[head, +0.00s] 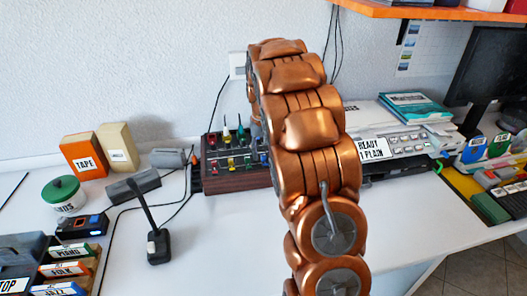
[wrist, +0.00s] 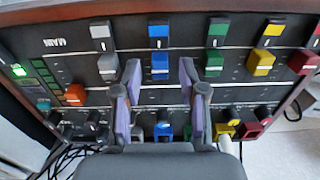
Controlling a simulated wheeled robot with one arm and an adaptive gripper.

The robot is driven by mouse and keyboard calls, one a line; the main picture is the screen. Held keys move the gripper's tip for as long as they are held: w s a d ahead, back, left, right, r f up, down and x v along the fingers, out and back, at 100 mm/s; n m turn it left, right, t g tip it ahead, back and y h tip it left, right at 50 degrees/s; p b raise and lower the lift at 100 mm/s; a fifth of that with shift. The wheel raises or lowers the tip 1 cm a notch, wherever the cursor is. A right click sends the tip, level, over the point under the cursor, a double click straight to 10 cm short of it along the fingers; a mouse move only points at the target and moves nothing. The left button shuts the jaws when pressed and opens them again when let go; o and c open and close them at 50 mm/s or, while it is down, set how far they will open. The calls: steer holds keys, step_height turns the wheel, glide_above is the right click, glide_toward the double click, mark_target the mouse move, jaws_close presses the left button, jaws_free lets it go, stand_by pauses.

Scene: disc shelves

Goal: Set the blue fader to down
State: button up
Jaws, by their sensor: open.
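The mixer panel (wrist: 240,95) fills the wrist view, with its MAIN lettering upside down. A blue fader cap (wrist: 160,66) stands in a row with white, green, yellow and red caps. My gripper (wrist: 158,76) is open, with one purple-padded finger on each side of the blue cap's column; I cannot tell whether either touches the cap. Another blue piece (wrist: 158,31) sits above it, and a blue knob (wrist: 163,131) shows between the fingers lower down. In the head view the mixer (head: 232,180) is partly hidden by my arm, and my gripper is hidden there.
An orange cap (wrist: 75,94) and a lit green button (wrist: 19,70) are at the panel's left. Black cables lie below. In the head view a desk microphone (head: 157,240) stands left of the mixer and a white printer-like device (head: 385,145) stands right.

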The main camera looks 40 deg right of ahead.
mark_target(263, 154)
steer(key=shift+r, duration=0.1)
step_height(263, 154, up, 12)
stand_by(0.6)
stand_by(0.7)
